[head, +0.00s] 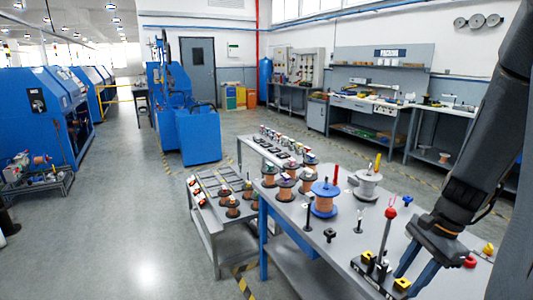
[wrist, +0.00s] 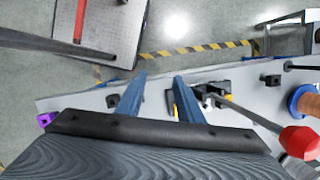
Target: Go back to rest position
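My gripper (head: 414,268) hangs at the end of my dark arm at the right of the head view, over the near end of the grey workbench (head: 325,248). In the wrist view, the two blue fingers of my gripper (wrist: 160,82) are apart with nothing between them. A black fixture with yellow blocks (head: 378,270) is on the bench close beside the fingers. It also shows in the wrist view (wrist: 205,97), just right of the right finger. A rod with a red knob (head: 391,213) rises near it; the knob (wrist: 300,141) is at lower right in the wrist view.
A blue spool (head: 324,200), a pale spool (head: 367,185) and several copper spools (head: 285,188) stand on the bench. A lower grey table (head: 207,222) with more spools is to its left. Open floor (head: 130,235) lies further left, before blue machines (head: 40,110).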

